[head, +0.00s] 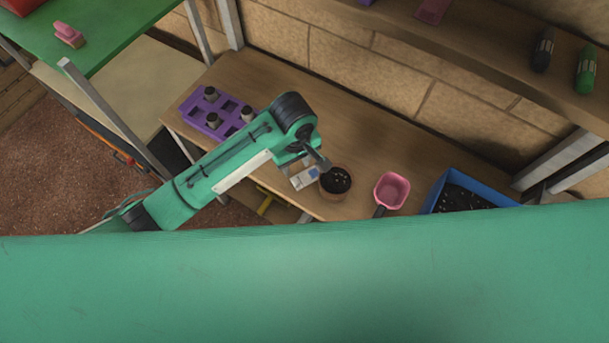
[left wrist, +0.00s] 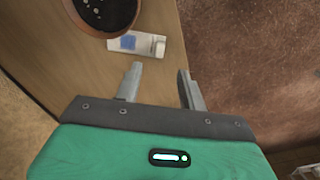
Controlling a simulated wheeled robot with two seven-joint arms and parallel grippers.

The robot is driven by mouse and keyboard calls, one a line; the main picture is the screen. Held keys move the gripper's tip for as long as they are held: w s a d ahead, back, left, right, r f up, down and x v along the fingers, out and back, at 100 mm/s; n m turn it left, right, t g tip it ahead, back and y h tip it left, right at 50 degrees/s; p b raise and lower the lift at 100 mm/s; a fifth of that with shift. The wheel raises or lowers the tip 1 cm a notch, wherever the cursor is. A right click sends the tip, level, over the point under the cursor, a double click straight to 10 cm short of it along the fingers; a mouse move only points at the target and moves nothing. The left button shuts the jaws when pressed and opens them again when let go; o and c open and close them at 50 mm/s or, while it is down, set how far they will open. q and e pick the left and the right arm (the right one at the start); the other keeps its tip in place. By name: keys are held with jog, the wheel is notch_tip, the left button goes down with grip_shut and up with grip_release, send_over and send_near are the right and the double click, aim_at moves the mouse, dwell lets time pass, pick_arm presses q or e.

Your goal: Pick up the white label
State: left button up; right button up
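The white label (head: 304,178) lies flat on the wooden table beside the brown pot, partly covered by my left arm in the head view. In the left wrist view the label (left wrist: 136,44) shows a blue patch and lies near the table's edge, just beyond my fingertips. My left gripper (left wrist: 158,72) is open, with its two fingers apart and nothing between them. In the head view my left gripper (head: 318,160) is above the table by the pot and label. My right gripper is not in view.
The pot (head: 336,181) of dark soil stands right next to the label. A pink scoop (head: 391,190) and a blue tray (head: 437,192) of soil are further right. A purple tray (head: 188,121) with several small pots is at the left.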

pick_arm(q)
send_over(297, 183)
notch_tip(297, 183, down, 5)
jog(key=shift+w+r, duration=0.1)
jog(key=shift+r, duration=0.05)
notch_tip(297, 183, down, 5)
jog(key=shift+a+r+p, duration=0.1)
jog(key=shift+r+p, duration=0.05)
jog(key=shift+p, duration=1.05)
jog(key=shift+f, duration=0.3)
grip_shut()
